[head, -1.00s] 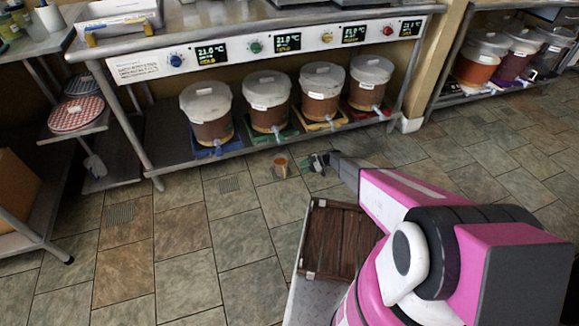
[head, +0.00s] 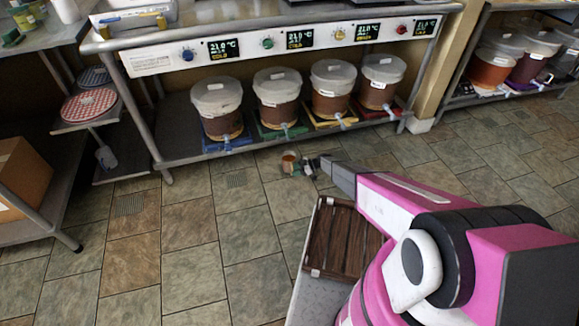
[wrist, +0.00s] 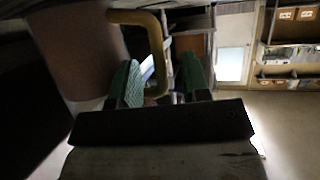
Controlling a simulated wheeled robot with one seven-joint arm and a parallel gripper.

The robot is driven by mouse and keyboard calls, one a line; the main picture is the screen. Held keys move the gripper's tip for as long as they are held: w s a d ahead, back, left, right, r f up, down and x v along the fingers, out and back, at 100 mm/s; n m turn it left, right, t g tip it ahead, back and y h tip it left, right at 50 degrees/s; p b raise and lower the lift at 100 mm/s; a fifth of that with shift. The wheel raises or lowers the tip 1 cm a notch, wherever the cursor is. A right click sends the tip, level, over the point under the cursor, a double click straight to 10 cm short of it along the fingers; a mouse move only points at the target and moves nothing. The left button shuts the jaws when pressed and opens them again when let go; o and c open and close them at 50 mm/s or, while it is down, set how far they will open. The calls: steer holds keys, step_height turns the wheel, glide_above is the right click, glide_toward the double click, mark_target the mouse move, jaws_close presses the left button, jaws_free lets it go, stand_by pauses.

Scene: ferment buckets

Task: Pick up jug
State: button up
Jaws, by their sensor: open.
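The jug (head: 289,160) is a small brownish vessel in the head view, just in front of the lower bucket shelf. In the wrist view its dull pinkish-brown body (wrist: 88,50) fills the upper left, and its yellow handle (wrist: 156,55) curves down to the right of the body. My gripper (head: 309,166) is immediately right of the jug. In the wrist view my gripper (wrist: 158,82) is open, with its green finger pads on either side of the handle's lower part. Whether a pad touches the handle I cannot tell.
Several lidded buckets (head: 277,100) with taps stand on coloured mats on the lower shelf, under a panel (head: 190,53) of knobs and displays. A brown slatted crate (head: 343,240) is beside my arm. A cardboard box (head: 22,178) is at left. The tiled floor (head: 190,240) is clear.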

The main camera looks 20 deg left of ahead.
jaws_close()
